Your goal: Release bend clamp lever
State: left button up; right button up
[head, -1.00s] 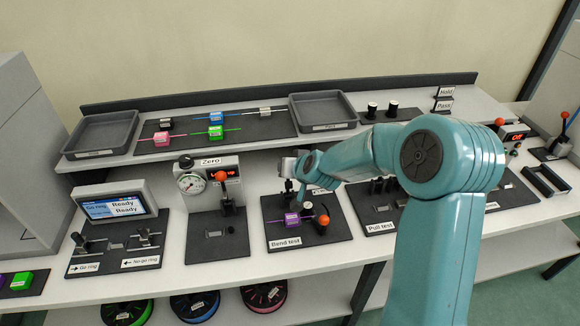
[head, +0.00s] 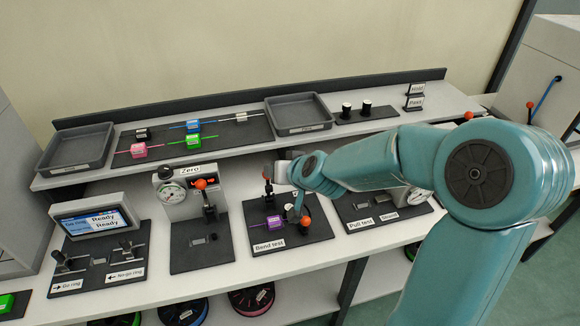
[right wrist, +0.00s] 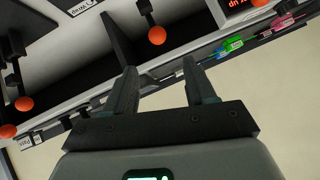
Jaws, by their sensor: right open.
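The bend test station (head: 312,233) is a dark plate with a purple clip (head: 275,222) on it. An orange-knobbed lever (head: 304,221) stands at its right side, and a second red-knobbed lever (head: 266,173) rises at its back left. Which of them is the clamp lever I cannot tell. My right gripper reaches in from the right above the back of this station; its fingers are largely hidden in the head view. In the right wrist view my right gripper (right wrist: 162,80) is open and empty, with an orange knob (right wrist: 157,35) beyond the fingers. My left gripper is out of view.
The Zero gauge station (head: 190,203) with its own orange-knobbed lever stands to the left. The pull test station (head: 372,208) lies to the right, partly under my arm. Grey trays (head: 300,128) and coloured clips sit on the shelf behind.

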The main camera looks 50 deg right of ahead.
jog(key=p+v, duration=0.1)
jog(key=v, duration=0.4)
jog(key=shift+s+a+r, duration=0.15)
jog(key=shift+s+r, duration=0.05)
jog(key=shift+w, duration=0.1)
